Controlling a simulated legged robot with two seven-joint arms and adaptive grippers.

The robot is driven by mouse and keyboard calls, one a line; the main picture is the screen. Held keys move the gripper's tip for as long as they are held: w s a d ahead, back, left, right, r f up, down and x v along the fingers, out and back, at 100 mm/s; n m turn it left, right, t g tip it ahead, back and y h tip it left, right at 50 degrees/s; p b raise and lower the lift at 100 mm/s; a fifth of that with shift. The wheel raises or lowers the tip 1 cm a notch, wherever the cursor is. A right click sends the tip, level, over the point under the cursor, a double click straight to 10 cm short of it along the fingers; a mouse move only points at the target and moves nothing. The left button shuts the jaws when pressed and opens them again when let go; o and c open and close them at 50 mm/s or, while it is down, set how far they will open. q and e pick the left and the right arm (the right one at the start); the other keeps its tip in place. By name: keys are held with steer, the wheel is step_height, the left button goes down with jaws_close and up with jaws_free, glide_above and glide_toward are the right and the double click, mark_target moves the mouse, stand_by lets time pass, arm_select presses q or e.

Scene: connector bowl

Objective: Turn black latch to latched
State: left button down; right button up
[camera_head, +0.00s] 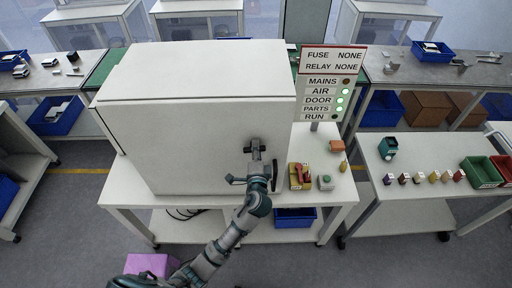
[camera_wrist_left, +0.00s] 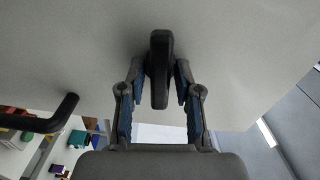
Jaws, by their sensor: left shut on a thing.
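The black latch (camera_wrist_left: 160,68) is on the front of the large white cabinet (camera_head: 180,145), near its right edge. In the left wrist view the latch's bar points along the gripper's axis, between the two fingers. My left gripper (camera_head: 256,158) is at the cabinet front. In the left wrist view its fingers (camera_wrist_left: 160,85) are closed in on both sides of the latch. The latch is mostly hidden behind my gripper in the head view. My right gripper is not in view.
A sign panel (camera_head: 332,75) shows green lights beside AIR, DOOR and PARTS. A black curved handle (camera_wrist_left: 50,120) is left of my gripper in the wrist view.

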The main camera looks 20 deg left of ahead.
arm_select(q)
steer(key=shift+f+m, duration=0.1)
steer(key=shift+m, duration=0.7)
steer(key=shift+f, duration=0.1)
steer(key=c, duration=1.2)
jaws_free()
steer(key=shift+o, duration=0.6)
steer(key=shift+w+d, duration=0.1)
steer(key=shift+w, duration=0.05)
steer(key=v, duration=1.2)
